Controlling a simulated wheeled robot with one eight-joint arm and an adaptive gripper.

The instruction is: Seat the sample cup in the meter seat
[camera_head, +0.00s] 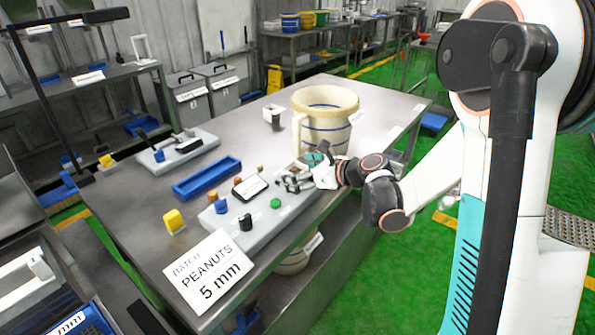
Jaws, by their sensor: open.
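My gripper (287,181) is open, low over the right end of a pale grey panel (262,231) on the steel table. The panel carries a dark-framed white display (250,188), a green button (275,203), a small black cylinder (245,222) and small blue and brown pieces. I cannot tell for sure which piece is the sample cup or which part is the meter seat. A small white, dark-mouthed container (272,115) stands apart at the table's back. The gripper is right of the display, with no held object visible between its fingers.
A large cream jug (325,118) with blue bands stands behind my gripper. A blue tray (207,177), a yellow block (174,221) and a second panel (178,151) lie to the left. A sign reading PEANUTS 5 mm (209,271) stands at the front.

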